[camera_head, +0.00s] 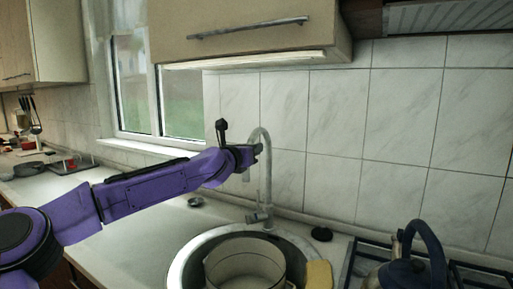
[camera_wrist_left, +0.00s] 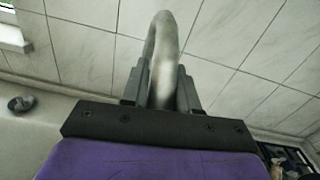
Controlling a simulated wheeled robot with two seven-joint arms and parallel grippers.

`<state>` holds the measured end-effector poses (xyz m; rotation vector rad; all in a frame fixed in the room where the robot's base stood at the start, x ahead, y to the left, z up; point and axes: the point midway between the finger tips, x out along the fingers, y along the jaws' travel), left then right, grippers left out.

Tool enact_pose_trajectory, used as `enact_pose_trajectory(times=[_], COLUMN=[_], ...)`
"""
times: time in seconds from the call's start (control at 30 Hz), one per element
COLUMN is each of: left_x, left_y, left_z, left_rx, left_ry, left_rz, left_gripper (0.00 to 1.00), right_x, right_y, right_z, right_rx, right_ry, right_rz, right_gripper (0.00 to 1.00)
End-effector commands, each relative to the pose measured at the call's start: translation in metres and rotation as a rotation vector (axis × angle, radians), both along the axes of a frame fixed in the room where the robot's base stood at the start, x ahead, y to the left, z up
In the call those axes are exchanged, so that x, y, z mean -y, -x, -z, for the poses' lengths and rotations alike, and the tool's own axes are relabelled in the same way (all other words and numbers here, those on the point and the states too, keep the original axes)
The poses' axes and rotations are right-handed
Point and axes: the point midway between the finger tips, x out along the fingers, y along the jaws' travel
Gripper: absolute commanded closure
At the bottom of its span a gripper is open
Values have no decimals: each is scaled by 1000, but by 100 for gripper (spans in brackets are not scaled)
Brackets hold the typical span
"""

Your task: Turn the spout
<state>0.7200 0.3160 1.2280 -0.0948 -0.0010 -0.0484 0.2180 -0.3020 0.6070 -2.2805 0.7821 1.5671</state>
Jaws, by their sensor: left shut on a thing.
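The tall grey spout (camera_head: 266,170) rises behind the round sink (camera_head: 186,262) and arches over at its top. My left gripper (camera_head: 257,150) is at the upper part of the spout. In the left wrist view the spout (camera_wrist_left: 165,50) stands between the two dark fingers of my left gripper (camera_wrist_left: 162,88), which is shut on it. The faucet base (camera_head: 260,216) is at the sink's back edge. My right gripper is in neither view.
A pale enamel pot (camera_head: 245,262) stands in the sink, with a yellow sponge (camera_head: 319,275) to its right. A dark kettle (camera_head: 405,272) is on the stove at right. A wall cabinet (camera_head: 245,30) hangs above the spout. The counter (camera_head: 140,235) left of the sink is mostly clear.

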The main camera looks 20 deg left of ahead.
Motion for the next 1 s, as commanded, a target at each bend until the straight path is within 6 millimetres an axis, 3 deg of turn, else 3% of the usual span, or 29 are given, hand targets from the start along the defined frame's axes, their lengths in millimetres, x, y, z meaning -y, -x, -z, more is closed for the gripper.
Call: enact_pose_trajectory(times=[0.53,0.57,0.6,0.63,0.9,1.0], left_x=[-4,-4,-4,-4,-4,-6], left_y=[-1,-1,-1,-1,1,11], left_z=[6,6,6,6,3,4], left_rx=[-9,-9,-9,-9,-4,-2], left_ry=[-5,-5,-4,-4,-2,-1], left_rz=[26,26,26,26,24,25], left_gripper=[100,68,55,51,51,51], right_x=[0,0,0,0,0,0], right_y=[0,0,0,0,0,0], right_z=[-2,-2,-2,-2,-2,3], right_rx=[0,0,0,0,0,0], right_ry=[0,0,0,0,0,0], right_rz=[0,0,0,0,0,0], right_gripper=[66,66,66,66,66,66])
